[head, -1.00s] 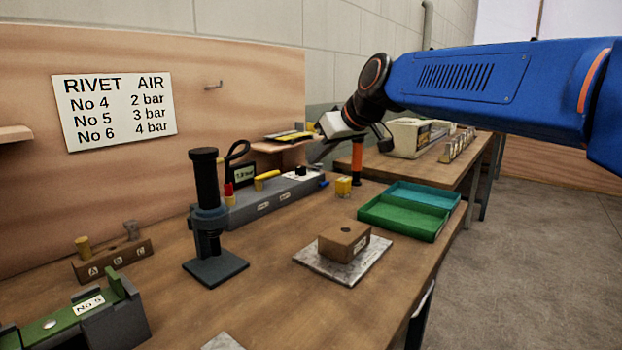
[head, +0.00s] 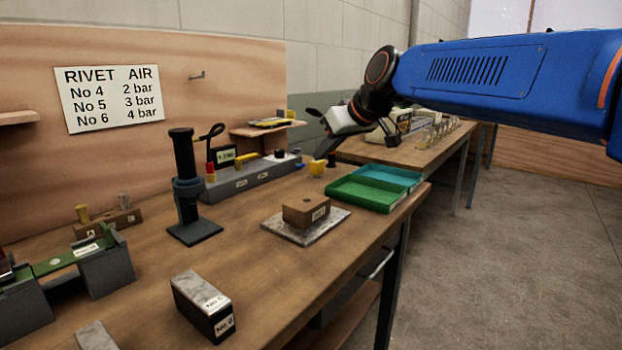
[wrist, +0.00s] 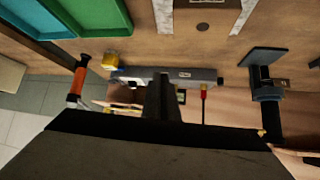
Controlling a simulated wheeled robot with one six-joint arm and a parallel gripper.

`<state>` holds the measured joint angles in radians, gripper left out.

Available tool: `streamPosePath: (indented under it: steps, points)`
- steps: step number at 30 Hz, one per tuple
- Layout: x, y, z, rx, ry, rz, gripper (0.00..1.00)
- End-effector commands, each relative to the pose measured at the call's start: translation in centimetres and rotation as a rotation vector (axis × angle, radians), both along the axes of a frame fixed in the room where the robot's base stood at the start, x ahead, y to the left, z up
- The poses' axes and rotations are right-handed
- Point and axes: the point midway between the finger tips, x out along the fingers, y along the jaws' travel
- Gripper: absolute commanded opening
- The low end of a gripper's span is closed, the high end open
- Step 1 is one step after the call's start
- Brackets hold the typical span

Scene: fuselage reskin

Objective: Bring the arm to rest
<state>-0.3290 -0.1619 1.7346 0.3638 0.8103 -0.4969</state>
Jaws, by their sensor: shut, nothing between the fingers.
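My blue arm (head: 470,75) reaches in from the right of the head view, over the back part of the wooden workbench (head: 265,260). Its gripper (head: 322,149) points down and to the left, above the bench near the grey gauge unit (head: 250,177). The gripper holds nothing. In the wrist view the dark fingers (wrist: 160,82) are together at the middle, in front of the gauge unit (wrist: 185,76). An orange-handled tool (wrist: 77,85) stands to the left there; in the head view my gripper mostly hides it.
A black post tool (head: 188,190), a brown block (head: 306,212) on a metal plate, green and teal trays (head: 366,195), and a No 6 box (head: 203,305) occupy the bench. A shelf (head: 268,129) is near the gripper. Open floor (head: 490,270) lies at right.

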Motion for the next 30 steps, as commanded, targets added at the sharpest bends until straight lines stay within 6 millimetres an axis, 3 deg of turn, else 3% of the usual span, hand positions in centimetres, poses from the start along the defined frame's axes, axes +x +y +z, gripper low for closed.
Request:
streamPosePath:
  steps: [8,14,20,30]
  points:
    - [-2.8,-3.4,-1.8,-0.016,0.038,-0.057,0.00]
    - [-6.0,-6.9,-4.2,-0.032,0.080,-0.124,0.00]
    - [-11.8,-12.3,-8.7,-0.060,0.152,-0.236,0.00]
    - [-24.2,-21.1,-19.1,-0.110,0.291,-0.475,0.00]
